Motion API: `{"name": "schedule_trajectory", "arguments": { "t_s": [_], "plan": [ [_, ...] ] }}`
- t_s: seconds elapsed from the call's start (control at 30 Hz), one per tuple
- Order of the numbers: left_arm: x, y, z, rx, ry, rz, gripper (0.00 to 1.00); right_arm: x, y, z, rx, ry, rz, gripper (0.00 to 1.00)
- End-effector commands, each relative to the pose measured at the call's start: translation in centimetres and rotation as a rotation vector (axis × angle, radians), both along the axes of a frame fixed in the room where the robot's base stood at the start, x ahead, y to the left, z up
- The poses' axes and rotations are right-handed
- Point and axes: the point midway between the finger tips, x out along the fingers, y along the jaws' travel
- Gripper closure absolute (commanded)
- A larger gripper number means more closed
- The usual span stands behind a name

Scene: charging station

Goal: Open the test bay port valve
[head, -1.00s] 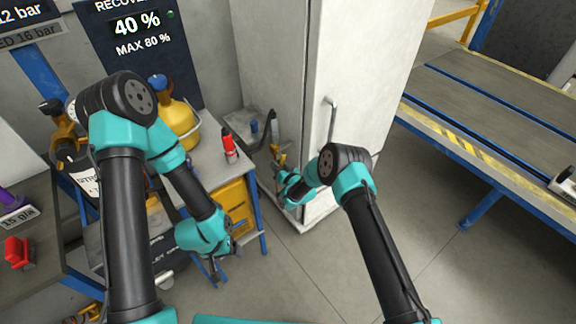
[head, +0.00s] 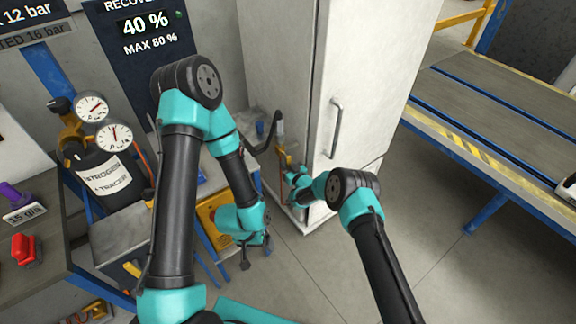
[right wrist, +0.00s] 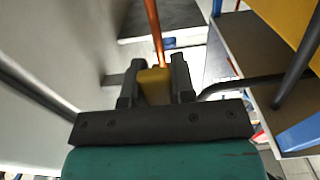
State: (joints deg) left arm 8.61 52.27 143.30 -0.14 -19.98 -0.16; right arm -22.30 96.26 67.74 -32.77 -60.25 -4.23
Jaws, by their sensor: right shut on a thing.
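The cabinet (head: 345,85) is tall and white and stands in the middle of the head view. A yellow valve part (head: 283,161) is low by its left side, close to a black hose. My right gripper (head: 289,172) is there. In the right wrist view the yellow valve part (right wrist: 155,84) sits between the two dark fingers of my right gripper (right wrist: 155,78), which is shut on it. A copper pipe (right wrist: 154,30) runs up beyond it. My left gripper (head: 257,252) hangs empty in front of the bench; its finger gap is unclear.
A black nitrogen bottle (head: 108,180) with two gauges stands at left. A red-handled thing (head: 23,250) lies on the left table. A long bench (head: 500,110) with a yellow-striped edge fills the right. The floor (head: 420,255) before the cabinet is clear.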

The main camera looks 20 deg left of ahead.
Motion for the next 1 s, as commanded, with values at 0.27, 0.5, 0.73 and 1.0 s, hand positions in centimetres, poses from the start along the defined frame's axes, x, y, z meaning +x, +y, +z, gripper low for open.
{"name": "schedule_trajectory", "arguments": {
  "t_s": [0.27,0.5,0.73,1.0],
  "plan": [
    [0.0,0.0,0.0,0.0,0.0,0.0,0.21,0.1,-0.1,0.0,0.0,-0.002,-0.002,0.57],
    [0.0,0.0,0.0,0.0,0.0,0.0,0.21,0.1,-0.1,0.0,-0.001,-0.001,-0.001,0.51],
    [0.0,0.0,0.0,0.0,0.0,0.0,0.21,-0.2,-0.5,0.0,0.0,0.0,-0.001,0.51],
    [0.0,0.0,0.0,0.0,0.0,0.0,0.21,-1.9,-2.7,0.0,0.0,0.003,-0.002,0.51]
  ]
}}
